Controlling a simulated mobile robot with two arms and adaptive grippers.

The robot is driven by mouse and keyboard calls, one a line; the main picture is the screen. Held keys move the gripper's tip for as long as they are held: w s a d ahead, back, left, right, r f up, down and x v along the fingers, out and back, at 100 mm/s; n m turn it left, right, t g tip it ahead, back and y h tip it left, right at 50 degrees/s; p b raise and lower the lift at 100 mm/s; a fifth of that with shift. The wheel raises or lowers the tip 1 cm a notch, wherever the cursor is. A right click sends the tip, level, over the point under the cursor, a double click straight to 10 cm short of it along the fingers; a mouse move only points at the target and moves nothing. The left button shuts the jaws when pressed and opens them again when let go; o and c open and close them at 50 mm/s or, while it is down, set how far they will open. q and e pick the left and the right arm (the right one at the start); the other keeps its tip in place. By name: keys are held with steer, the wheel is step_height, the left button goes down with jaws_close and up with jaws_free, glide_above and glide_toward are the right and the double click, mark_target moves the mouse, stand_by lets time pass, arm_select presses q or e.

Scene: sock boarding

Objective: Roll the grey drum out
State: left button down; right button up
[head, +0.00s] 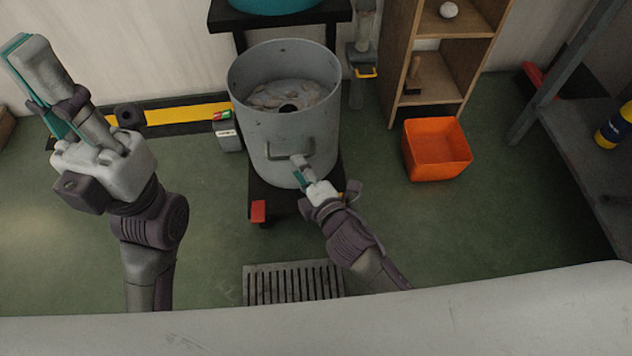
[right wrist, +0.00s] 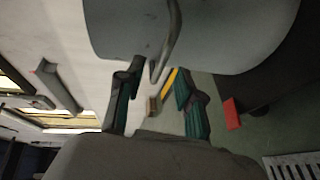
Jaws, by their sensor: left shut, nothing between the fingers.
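The grey drum (head: 289,122) stands upright, open at the top, with pale crumpled contents and a dark round spot inside. It rests on a low black dolly (head: 290,205) with a red tab (head: 258,211). A bar handle (head: 290,152) sits on its near side; it also shows in the right wrist view (right wrist: 172,40). My right gripper (head: 300,170) is at this handle, its fingers apart with the handle's lower end near the tips; whether they touch is unclear. My left gripper (head: 20,45) is shut and empty, raised at the far left, away from the drum.
A dark stand with a teal basin (head: 275,5) is behind the drum. An orange bin (head: 437,150) and wooden shelf (head: 433,70) stand right. A small grey box (head: 228,135) is left of the drum. A floor grate (head: 293,283) lies in front; green floor around is mostly clear.

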steer(key=v, duration=0.6)
steer(key=shift+s, duration=0.25)
steer(key=shift+d+r, duration=0.1)
steer(key=shift+r, duration=0.05)
